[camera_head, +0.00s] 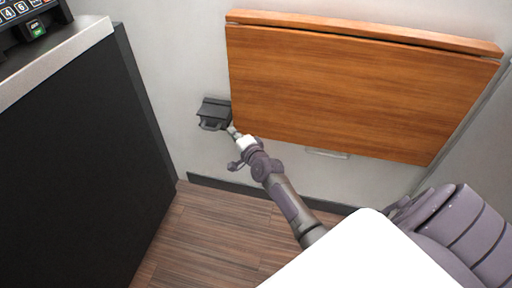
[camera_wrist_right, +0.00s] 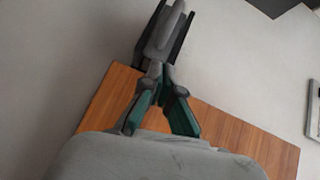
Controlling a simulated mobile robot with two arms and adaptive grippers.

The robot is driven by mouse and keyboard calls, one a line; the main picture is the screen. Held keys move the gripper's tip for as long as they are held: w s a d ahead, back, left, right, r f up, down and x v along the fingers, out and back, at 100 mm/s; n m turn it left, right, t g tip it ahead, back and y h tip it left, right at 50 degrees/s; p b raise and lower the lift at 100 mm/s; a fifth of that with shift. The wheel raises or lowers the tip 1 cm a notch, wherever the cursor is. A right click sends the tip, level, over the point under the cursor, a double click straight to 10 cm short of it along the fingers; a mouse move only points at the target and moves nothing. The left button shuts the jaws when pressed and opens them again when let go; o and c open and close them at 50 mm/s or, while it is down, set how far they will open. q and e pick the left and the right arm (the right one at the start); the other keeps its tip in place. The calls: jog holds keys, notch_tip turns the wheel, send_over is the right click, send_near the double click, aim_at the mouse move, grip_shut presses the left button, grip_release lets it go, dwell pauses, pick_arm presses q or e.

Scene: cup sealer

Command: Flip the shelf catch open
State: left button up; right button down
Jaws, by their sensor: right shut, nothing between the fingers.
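The shelf catch (camera_head: 212,110) is a dark grey block on the wall, at the left edge of the folded wooden shelf (camera_head: 350,85). The shelf hangs flat against the wall. My right gripper (camera_head: 232,130) is shut and empty, its tips at the lower right of the catch. In the right wrist view, the closed fingertips (camera_wrist_right: 156,68) overlap the lower end of the catch (camera_wrist_right: 165,35), which shows a light grey middle between dark sides. I cannot tell whether they touch it. The shelf (camera_wrist_right: 235,130) also shows behind the fingers. My left gripper is not in view.
A black counter (camera_head: 75,140) with a light top stands on the left, with a keypad device (camera_head: 30,15) on it. A small pale bracket (camera_head: 328,153) shows under the shelf's lower edge. The wood floor (camera_head: 205,225) between counter and wall is clear.

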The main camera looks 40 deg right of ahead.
pick_arm(q)
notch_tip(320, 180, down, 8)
jog(key=p, duration=0.2)
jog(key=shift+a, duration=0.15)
pick_arm(e)
jog(key=s+a+r, duration=0.1)
jog(key=s, duration=0.8)
jog(key=shift+s, duration=0.2)
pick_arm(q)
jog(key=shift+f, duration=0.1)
